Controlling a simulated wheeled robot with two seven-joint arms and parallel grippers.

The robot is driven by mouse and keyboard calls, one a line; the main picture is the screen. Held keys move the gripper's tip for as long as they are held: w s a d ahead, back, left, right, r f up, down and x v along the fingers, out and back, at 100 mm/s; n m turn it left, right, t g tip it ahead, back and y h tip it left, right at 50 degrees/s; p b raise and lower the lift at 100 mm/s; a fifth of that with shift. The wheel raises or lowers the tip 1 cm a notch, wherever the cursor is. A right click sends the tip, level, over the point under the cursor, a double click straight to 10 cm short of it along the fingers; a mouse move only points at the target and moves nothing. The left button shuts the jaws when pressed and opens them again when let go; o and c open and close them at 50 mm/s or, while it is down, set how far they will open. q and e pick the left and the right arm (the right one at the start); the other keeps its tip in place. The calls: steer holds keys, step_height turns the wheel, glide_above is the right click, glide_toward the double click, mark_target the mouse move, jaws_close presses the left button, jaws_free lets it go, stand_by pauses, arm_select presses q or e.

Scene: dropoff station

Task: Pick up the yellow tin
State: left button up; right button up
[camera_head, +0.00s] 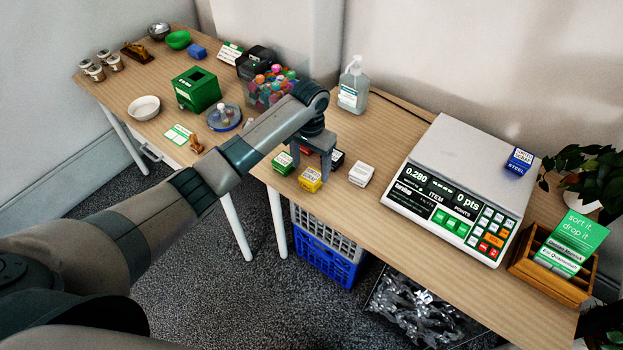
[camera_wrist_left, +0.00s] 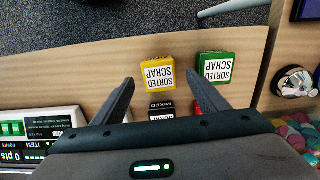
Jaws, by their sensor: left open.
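The yellow tin (camera_head: 310,180) is a small box with a white label, near the front edge of the table. In the left wrist view the yellow tin (camera_wrist_left: 158,74) reads "SORTED SCRAP" and lies just beyond and between the fingertips. My left gripper (camera_head: 311,165) is open and empty, pointing down just above and behind the tin. In the left wrist view its two fingers (camera_wrist_left: 160,80) are spread apart, with the green tin partly beside the tip of one. My right gripper is not in view.
A green tin (camera_head: 283,163), a red tin (camera_head: 305,150), a black tin (camera_head: 338,158) and a white tin (camera_head: 361,174) crowd around the yellow one. A scale (camera_head: 460,180) with a blue tin (camera_head: 519,161) stands to the right. A sanitizer bottle (camera_head: 353,88) stands behind.

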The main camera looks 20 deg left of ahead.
mark_target(312, 175)
arm_select(q)
step_height(312, 175, down, 4)
steer(key=shift+w+d+r+p, duration=0.1)
steer(key=shift+r+p, duration=0.15)
steer(key=shift+p, duration=0.4)
steer(key=shift+f, duration=0.75)
steer(key=shift+c, duration=0.7)
steer(key=shift+w, duration=0.1)
steer(key=c, duration=1.2)
steer(key=shift+r, duration=0.1)
